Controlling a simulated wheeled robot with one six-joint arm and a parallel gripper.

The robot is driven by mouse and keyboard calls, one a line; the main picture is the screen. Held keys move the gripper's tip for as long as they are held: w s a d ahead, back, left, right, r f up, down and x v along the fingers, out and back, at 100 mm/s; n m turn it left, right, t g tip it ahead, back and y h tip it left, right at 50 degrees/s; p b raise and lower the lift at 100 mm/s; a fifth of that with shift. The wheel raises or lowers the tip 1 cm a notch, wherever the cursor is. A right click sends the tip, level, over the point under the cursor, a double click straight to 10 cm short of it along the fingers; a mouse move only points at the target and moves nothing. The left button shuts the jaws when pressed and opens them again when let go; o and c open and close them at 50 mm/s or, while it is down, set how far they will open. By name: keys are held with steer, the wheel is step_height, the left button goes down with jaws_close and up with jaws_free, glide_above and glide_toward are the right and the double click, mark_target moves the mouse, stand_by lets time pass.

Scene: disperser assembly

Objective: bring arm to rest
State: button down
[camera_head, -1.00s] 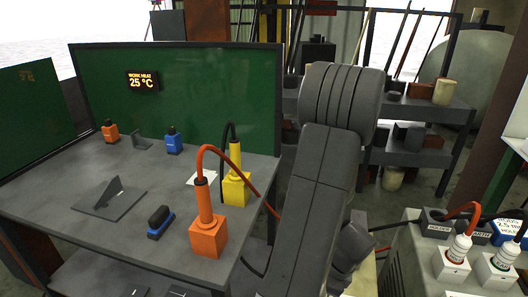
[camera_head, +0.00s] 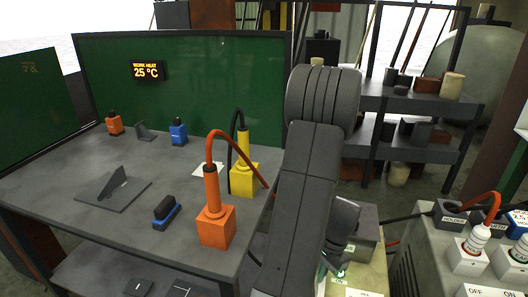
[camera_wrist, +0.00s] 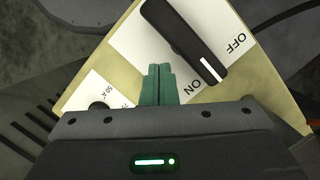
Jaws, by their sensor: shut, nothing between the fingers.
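My arm (camera_head: 305,190) rises in the middle of the head view, bent at the top, with its lower part hanging down on the right side of the workbench. My gripper shows in the wrist view (camera_wrist: 159,84), its two green fingers closed together with nothing between them. Beneath it is a beige box (camera_wrist: 125,50) with a black rotary switch (camera_wrist: 185,42) on a white plate marked ON and OFF. The fingertips appear over the edge of this plate; I cannot tell whether they touch it.
The grey workbench (camera_head: 70,165) on the left holds an orange holder (camera_head: 216,226), a yellow holder (camera_head: 243,180), a blue-based brush (camera_head: 166,212) and an angle plate (camera_head: 114,190). A machine with sockets (camera_head: 440,250) stands at right. Shelves (camera_head: 415,145) stand behind.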

steer(key=n, duration=0.2)
steer(key=w+n, duration=0.1)
steer(key=n, duration=0.1)
steer(key=w+n+g+h+b, duration=0.1)
steer(key=n, duration=0.1)
steer(key=shift+w+a, duration=0.15)
steer(key=shift+a, duration=0.05)
steer(key=shift+w+r, duration=0.1)
